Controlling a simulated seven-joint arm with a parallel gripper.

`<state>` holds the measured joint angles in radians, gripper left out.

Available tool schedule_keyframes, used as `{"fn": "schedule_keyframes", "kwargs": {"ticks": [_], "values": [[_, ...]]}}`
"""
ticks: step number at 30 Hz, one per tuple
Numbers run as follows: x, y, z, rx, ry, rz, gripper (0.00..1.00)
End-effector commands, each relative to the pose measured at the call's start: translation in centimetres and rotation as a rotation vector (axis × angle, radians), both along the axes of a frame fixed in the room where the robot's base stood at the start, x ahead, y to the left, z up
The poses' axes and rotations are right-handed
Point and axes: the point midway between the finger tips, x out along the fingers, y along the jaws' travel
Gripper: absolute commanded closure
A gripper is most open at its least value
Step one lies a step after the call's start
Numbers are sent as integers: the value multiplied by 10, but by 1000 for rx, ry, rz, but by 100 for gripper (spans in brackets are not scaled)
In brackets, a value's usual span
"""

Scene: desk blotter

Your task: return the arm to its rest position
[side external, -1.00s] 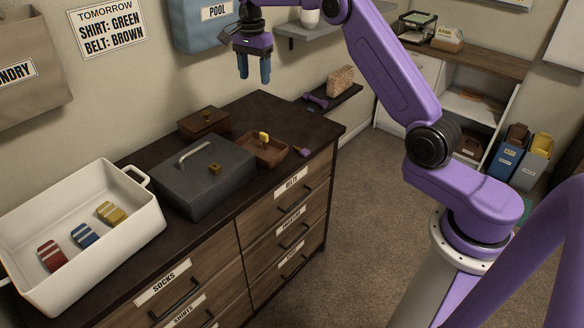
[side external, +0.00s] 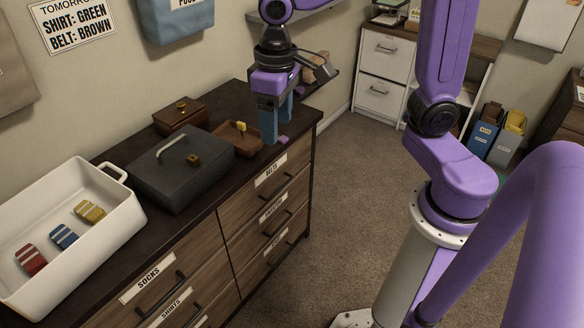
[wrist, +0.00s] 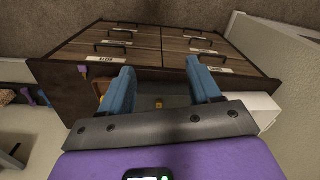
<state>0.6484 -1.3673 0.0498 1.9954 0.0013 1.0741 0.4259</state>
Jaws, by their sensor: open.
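My gripper (side external: 275,117) hangs with its blue fingers pointing down over the far right end of the dark dresser top (side external: 225,185). In the wrist view my gripper (wrist: 160,86) has its two blue fingers spread apart with nothing held between them. In the side view the fingers stand just right of a small open wooden tray (side external: 222,147) that has a yellow piece (side external: 241,126) at it. I cannot tell whether the fingertips touch the dresser top.
A dark lidded box (side external: 170,185), a brown wooden box (side external: 180,118) and a white bin (side external: 115,225) with striped rolls stand on the dresser. A small purple thing (side external: 283,140) lies by the fingers. A wall shelf (side external: 318,82) is behind my gripper. Open carpet (side external: 350,190) lies to the right.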

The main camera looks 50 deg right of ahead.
Motion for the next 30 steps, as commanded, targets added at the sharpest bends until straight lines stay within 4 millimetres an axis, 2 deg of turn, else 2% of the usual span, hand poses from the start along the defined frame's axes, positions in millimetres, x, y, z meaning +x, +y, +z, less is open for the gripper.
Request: {"fn": "schedule_keyframes", "kwargs": {"ticks": [1,6,9,13,19,30], "values": [[-21,-3,-2,1,-2,83,37],[-83,-19,-14,1,-7,367,37],[-115,-32,-22,0,-10,523,37],[-145,-48,-32,1,-13,683,37],[-165,-61,-40,0,-15,799,37],[-166,-61,-41,0,-14,807,37]]}}
